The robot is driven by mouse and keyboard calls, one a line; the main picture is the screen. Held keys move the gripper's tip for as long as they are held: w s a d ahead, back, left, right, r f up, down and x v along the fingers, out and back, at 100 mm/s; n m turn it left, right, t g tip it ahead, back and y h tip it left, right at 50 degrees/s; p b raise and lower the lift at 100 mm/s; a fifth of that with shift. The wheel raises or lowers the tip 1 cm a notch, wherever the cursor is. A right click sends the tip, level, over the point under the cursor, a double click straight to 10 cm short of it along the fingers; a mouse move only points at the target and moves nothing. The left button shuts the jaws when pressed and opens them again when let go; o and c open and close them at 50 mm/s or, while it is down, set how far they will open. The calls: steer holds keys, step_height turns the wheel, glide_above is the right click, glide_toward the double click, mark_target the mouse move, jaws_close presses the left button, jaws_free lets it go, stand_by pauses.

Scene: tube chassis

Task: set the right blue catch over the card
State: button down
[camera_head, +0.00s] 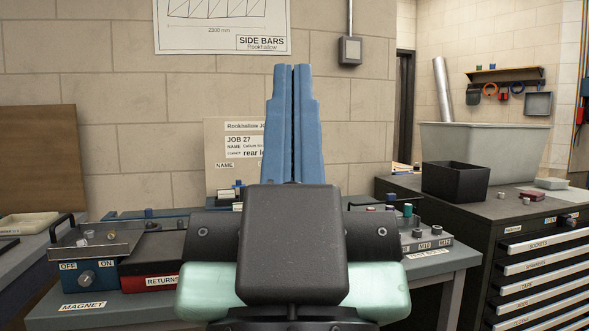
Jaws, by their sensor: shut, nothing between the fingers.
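My gripper (293,68) stands in the middle of the view. Its two long blue fingers point up and lie together, with nothing between them. Behind them, a pale board (211,135) carries a printed card (243,140) reading "Rookhallow" and "JOB 27". My fingers cover the right part of the board and card. Small blue pieces show at the back of the bench, one below the card (237,184) and one to the right of my gripper (390,197). I cannot tell whether either is a catch. The right blue catch cannot be made out.
The grey bench (130,308) holds a magnet box (86,278) and a red returns tray (150,268) at left, and a labelled block (427,243) at right. A dark drawer cabinet (480,212) with a black bin (456,182) and a grey tub (485,150) stands further right.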

step_height(320, 180, up, 29)
steer(key=p, duration=2.6)
steer(key=shift+f+p, duration=0.15)
steer(key=shift+p, duration=0.25)
